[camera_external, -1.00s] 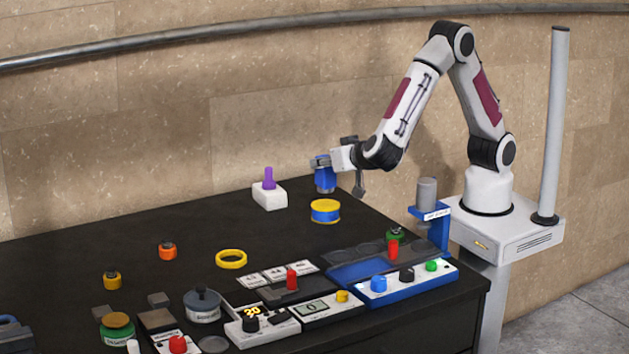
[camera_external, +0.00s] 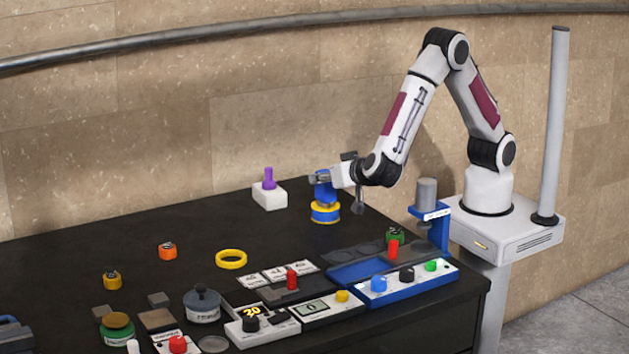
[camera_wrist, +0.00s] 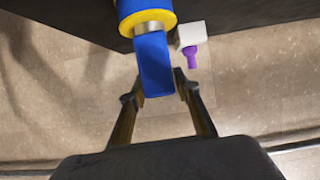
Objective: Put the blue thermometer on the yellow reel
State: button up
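The blue thermometer (camera_external: 325,191) is upright directly above the yellow reel (camera_external: 325,218), which has a blue band around its middle. Its lower end appears to meet the reel's top, with no clear gap. In the wrist view, the blue thermometer (camera_wrist: 156,66) shows a silver collar against the yellow rim of the reel (camera_wrist: 162,19). My gripper (camera_external: 323,180) is at the thermometer's upper part.
A white block with a purple peg (camera_external: 269,194) stands left of the reel. A yellow ring (camera_external: 231,259) lies nearer the front. Control boxes, including a blue-and-white one (camera_external: 408,285), crowd the front edge. The table around the reel is mostly clear.

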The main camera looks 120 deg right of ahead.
jog(key=shift+o, duration=0.5)
jog(key=shift+r, duration=0.15)
jog(key=shift+a+r, duration=0.1)
jog(key=shift+a, duration=0.05)
jog(key=v, duration=1.1)
jog(key=shift+a, duration=0.3)
jog(key=shift+r, duration=0.2)
